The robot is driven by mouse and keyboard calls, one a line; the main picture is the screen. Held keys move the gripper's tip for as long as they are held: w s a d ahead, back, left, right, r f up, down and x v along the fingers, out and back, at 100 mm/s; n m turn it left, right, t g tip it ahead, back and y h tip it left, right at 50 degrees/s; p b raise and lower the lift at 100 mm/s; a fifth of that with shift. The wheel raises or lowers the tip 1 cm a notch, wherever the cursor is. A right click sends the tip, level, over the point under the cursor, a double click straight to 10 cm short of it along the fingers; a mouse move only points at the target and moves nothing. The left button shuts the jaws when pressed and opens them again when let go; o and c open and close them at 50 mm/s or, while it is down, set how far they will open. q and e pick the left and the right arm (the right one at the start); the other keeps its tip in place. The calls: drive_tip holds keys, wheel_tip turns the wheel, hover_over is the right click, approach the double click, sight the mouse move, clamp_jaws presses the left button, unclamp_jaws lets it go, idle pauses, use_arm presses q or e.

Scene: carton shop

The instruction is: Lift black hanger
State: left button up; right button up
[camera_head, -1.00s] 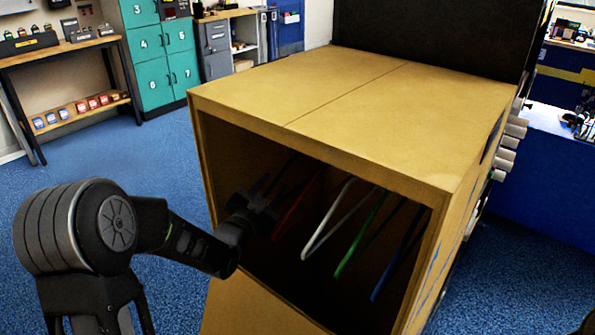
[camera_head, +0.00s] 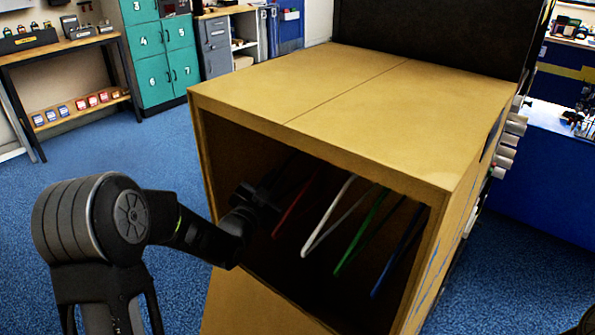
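The black hanger cannot be made out clearly; the carton's inside is dark around my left gripper. A red hanger (camera_head: 293,212), a white hanger (camera_head: 321,228), a green hanger (camera_head: 357,236) and a blue hanger (camera_head: 393,262) hang in a row inside the open carton (camera_head: 350,95). My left gripper (camera_head: 266,191) reaches into the carton's left side, just left of the red hanger. Its dark fingers blend into the shadow, so I cannot tell whether they are open or hold anything.
The carton's front flap (camera_head: 255,305) hangs down below the opening. The carton's left wall and top edge lie close around my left arm. A shelf table (camera_head: 62,52) and green lockers (camera_head: 165,55) stand far back left. Blue floor (camera_head: 120,150) is clear on the left.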

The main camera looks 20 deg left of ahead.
use_arm(q)
clamp_jaws()
drive_tip(key=shift+r, duration=0.15)
idle(0.4)
